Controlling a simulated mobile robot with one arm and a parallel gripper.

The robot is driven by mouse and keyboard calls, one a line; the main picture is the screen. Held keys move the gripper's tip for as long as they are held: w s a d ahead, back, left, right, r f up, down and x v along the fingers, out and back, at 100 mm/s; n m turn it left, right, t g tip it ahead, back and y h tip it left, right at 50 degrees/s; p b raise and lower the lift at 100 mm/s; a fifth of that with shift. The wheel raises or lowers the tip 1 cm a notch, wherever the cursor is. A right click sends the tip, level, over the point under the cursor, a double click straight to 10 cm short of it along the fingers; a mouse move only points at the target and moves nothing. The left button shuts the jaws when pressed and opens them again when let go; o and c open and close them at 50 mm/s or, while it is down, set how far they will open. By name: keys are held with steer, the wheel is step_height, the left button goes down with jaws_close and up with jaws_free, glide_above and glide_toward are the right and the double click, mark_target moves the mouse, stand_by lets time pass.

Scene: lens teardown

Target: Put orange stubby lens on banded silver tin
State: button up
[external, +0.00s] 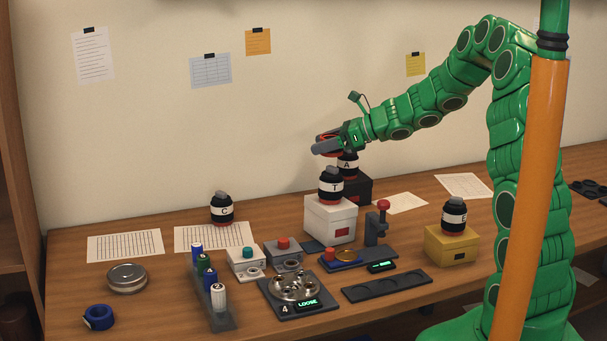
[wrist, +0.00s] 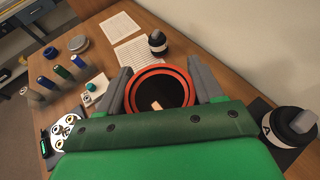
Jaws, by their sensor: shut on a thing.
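My gripper (external: 326,146) is shut on the orange stubby lens (external: 327,137), high over the back of the bench. In the wrist view, my gripper (wrist: 161,90) has a finger on each side of the lens's orange rim (wrist: 161,69). The dark glass with a small pale patch faces my wrist camera. The lens's far side is hidden. The banded silver tin (external: 126,279) is a round, low, lidded tin at the left of the bench, well away from my gripper. It also shows in the wrist view (wrist: 77,44), with nothing on its lid.
Black bottles A (external: 347,164) and T (external: 331,186) stand on boxes close below my gripper. A rack of capped tubes (external: 217,300) and a blue tape roll (external: 99,317) are near the tin. Papers (external: 126,246) lie behind it.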

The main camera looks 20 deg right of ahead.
steer(key=s+a+n+g+y, duration=0.1)
steer(key=s+a+n+g, duration=0.25)
steer(key=a, duration=1.05)
steer(key=s+a+n+g+y, duration=0.15)
steer(key=s+a, duration=0.25)
steer(key=a, duration=1)
steer(key=s+a+n+g+h, duration=0.1)
steer(key=s+a+n+g, duration=0.15)
steer(key=s+a, duration=0.55)
steer(key=s+a+n+g, duration=0.25)
steer(key=s+a, duration=0.25)
steer(key=a, duration=0.5)
glide_above(119, 275)
steer(key=s+d, duration=0.1)
steer(key=d, duration=0.1)
steer(key=shift+m+g, duration=0.3)
steer(key=f, duration=1.2)
steer(key=shift+s+a+f, duration=0.1)
steer(key=shift+a+f, duration=0.15)
steer(key=shift+f, duration=0.15)
steer(key=shift+w+a+f, duration=0.4)
steer(key=shift+a+f, duration=0.05)
steer(key=shift+f, duration=0.1)
steer(key=shift+w+a+f, duration=0.2)
steer(key=shift+a+f, duration=0.05)
steer(key=shift+f, duration=1.75)
